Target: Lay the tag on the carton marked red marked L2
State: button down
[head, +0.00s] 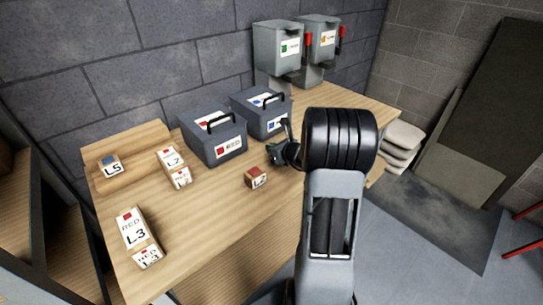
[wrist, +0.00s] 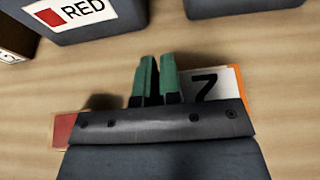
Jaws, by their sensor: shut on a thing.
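My gripper (head: 287,152) is low over the table, in front of the two grey boxes. In the wrist view its green fingertips (wrist: 155,78) are nearly together. A flat white piece with a black character and an orange edge, apparently the tag (wrist: 222,88), shows beside and behind the jaws; most of it is hidden. A red patch (wrist: 66,128) shows at their left. A small carton (head: 256,178) with a reddish top and an L2-like mark stands just left of my gripper. Another red-marked carton (head: 173,165) stands farther left, its mark hard to read, L2 or L7.
A grey box marked RED (head: 215,140) and a grey box with a blue mark (head: 262,110) stand behind. Carton L3 (head: 135,235) and blue-marked L5 (head: 109,168) are at left. The table front centre is clear.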

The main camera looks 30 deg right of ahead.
jog(key=shift+w+f, duration=0.1)
jog(key=shift+f, duration=1.5)
jog(key=shift+f, duration=0.15)
jog(key=shift+f, duration=0.15)
jog(key=c, duration=1.3)
grip_release()
